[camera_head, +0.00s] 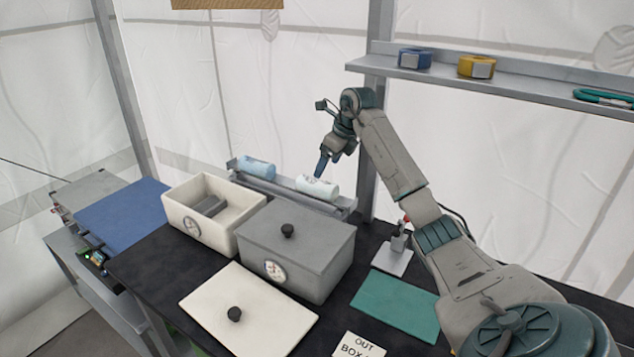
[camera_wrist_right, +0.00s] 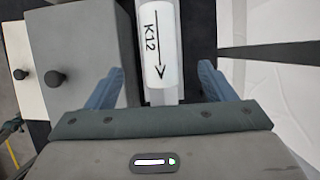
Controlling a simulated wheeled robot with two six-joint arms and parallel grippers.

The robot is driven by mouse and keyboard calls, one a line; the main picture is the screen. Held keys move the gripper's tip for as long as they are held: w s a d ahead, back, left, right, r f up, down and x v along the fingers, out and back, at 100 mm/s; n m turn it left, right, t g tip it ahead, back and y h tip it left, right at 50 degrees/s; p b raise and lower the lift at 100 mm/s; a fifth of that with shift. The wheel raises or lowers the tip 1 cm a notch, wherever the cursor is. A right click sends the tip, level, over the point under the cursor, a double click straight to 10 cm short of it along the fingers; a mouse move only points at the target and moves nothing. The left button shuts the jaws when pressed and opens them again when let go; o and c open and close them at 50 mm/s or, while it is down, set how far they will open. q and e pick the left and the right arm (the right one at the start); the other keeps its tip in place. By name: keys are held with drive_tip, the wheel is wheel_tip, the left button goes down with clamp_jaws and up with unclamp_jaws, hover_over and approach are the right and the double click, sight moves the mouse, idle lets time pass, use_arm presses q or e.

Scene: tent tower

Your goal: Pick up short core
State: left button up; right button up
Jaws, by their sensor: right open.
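A white core (camera_head: 317,187) lies on its side on the right part of a grey rack (camera_head: 345,208) at the back of the table. A light blue core (camera_head: 256,166) lies on the left part of the same rack. My right gripper (camera_head: 325,164) points down just above the white core. In the right wrist view the white core (camera_wrist_right: 160,50), marked K12 with an arrow, lies between my two spread blue fingers, with clear space on each side. I cannot tell from its look which core is the short one. My left gripper is not in view.
An open cream box (camera_head: 230,228) with grey inserts and a lidded grey box (camera_head: 330,268) stand in front of the rack. A cream lid (camera_head: 250,305) and a green mat (camera_head: 395,306) lie nearer. A shelf (camera_head: 540,83) with tape rolls hangs at upper right.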

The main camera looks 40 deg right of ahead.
sight(320, 180)
drive_tip(key=shift+w+a+f+p, duration=0.1)
drive_tip(key=shift+a+f+p, duration=0.1)
drive_tip(key=shift+f, duration=0.25)
drive_tip(key=shift+w+a+f+p, duration=0.1)
drive_tip(key=shift+a+f+p, duration=0.05)
drive_tip(key=shift+f, duration=0.3)
drive_tip(key=shift+w+f, duration=0.2)
drive_tip(key=shift+f, duration=0.15)
drive_tip(key=p+x, duration=0.3)
drive_tip(key=x, duration=0.1)
drive_tip(key=shift+w+f, duration=0.25)
drive_tip(key=shift+f, duration=0.1)
drive_tip(key=shift+w+f, duration=0.15)
drive_tip(key=shift+f, duration=0.3)
drive_tip(key=c, duration=1.3)
